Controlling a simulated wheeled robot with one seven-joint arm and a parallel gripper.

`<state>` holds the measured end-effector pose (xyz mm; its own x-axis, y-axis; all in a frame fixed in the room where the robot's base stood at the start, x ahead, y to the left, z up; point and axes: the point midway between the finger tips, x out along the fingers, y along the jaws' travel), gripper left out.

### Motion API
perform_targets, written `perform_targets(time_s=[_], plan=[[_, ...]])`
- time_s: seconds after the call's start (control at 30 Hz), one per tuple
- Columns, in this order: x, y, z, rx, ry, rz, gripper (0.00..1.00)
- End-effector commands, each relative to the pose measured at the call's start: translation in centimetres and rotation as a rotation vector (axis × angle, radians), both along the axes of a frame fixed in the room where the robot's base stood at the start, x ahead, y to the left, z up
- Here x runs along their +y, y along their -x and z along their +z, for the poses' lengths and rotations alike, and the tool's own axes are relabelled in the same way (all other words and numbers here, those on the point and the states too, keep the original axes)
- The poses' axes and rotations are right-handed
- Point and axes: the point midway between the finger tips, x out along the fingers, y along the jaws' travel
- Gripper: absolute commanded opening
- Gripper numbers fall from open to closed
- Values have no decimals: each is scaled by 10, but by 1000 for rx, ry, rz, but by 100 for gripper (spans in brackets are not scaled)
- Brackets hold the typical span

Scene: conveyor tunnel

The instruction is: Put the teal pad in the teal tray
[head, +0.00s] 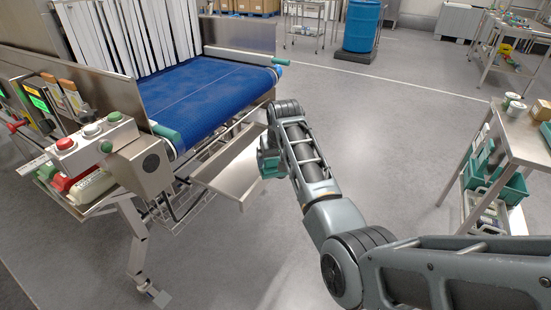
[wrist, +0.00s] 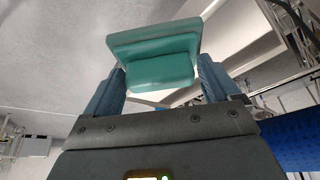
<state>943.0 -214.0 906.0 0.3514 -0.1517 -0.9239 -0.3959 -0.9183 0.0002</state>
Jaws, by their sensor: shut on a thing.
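The teal pad (wrist: 160,68) shows large in the wrist view, a block with a wider flange at its far end. My gripper (wrist: 160,88) is shut on it, one blue finger on each side. In the head view the pad (head: 272,167) hangs at the end of my arm, just right of the conveyor's metal chute. My gripper is mostly hidden there by the arm. A teal bin (head: 511,187) stands on the lower shelf of the cart at the right. I cannot tell whether this is the teal tray.
The blue conveyor belt (head: 215,90) runs at the left, with a grey metal chute (head: 232,172) below its end. A control box (head: 92,139) stands before it. The steel cart (head: 522,140) is at the right. Floor between is clear. A blue drum (head: 361,27) stands behind.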

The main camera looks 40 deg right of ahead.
Motion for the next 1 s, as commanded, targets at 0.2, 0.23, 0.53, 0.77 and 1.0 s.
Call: perform_targets(time_s=[0.2, 0.23, 0.53, 0.77, 1.0], plan=[[16, 14, -7, 0, 1, 30, 47], [18, 16, -8, 0, 1, 34, 47], [55, 48, -24, 3, 1, 103, 47], [105, 94, -46, 4, 1, 201, 47], [166, 146, -70, 3, 1, 318, 47]])
